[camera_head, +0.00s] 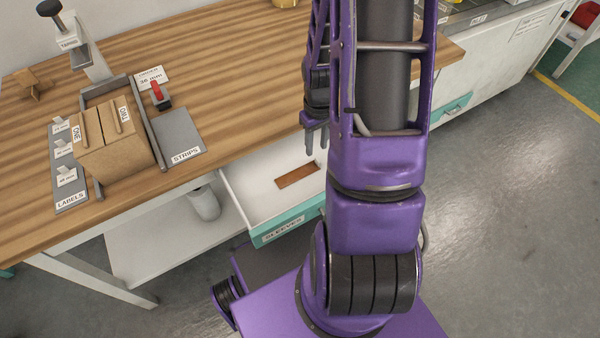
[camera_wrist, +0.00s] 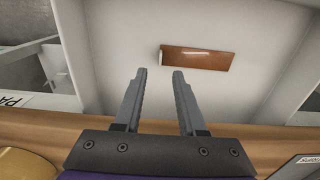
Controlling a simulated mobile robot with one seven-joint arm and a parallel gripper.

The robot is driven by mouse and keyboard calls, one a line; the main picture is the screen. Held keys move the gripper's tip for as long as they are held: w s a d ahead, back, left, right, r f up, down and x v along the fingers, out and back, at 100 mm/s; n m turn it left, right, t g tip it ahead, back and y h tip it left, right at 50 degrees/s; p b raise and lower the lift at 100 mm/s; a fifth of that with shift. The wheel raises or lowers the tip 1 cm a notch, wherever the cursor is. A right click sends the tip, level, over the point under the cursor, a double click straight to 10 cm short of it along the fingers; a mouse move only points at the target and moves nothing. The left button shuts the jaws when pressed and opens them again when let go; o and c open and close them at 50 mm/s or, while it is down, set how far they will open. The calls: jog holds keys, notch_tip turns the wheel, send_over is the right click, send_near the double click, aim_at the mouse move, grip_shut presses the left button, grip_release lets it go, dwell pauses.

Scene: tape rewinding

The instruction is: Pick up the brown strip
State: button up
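The brown strip (camera_head: 297,176) lies flat on the white floor of an open drawer (camera_head: 250,190) with a teal front. In the wrist view the strip (camera_wrist: 197,58) shows whole, beyond my fingertips and a little to the right. My gripper (camera_head: 317,138) hangs above the drawer, beside the wooden worktop. In the wrist view my gripper (camera_wrist: 160,72) has its two grey fingers apart, with nothing between them. The right part of the drawer is hidden behind my arm in the head view.
The wooden worktop (camera_head: 235,65) overhangs the back of the drawer. The drawer around the strip is bare.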

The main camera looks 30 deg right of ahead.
aim_at(298, 172)
jog(key=f, duration=0.3)
jog(key=f+b, duration=0.1)
jog(key=f, duration=0.1)
jog(key=shift+s, duration=0.35)
grip_shut()
